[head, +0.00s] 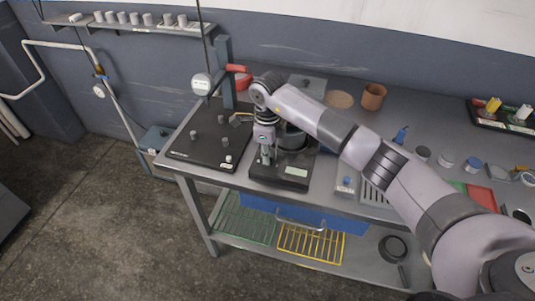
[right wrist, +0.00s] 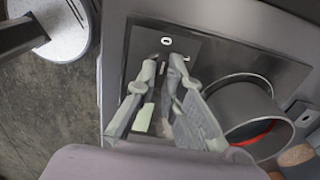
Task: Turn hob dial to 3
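The hob is a black unit (head: 265,181) near the front edge of the bench, with a grey pot (head: 292,137) on it. In the right wrist view its dark panel (right wrist: 215,55) carries a white 0 and other small white marks. My right gripper (head: 265,158) points down over the panel, beside the pot (right wrist: 238,108). In the right wrist view its two fingertips (right wrist: 166,66) are close together with a narrow gap, just below the 0. The dial cannot be made out; the fingers may hide it. Whether they grip it does not show. My left gripper is not in view.
A terracotta cup (head: 373,96) stands at the back. My right arm crosses the bench's right half.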

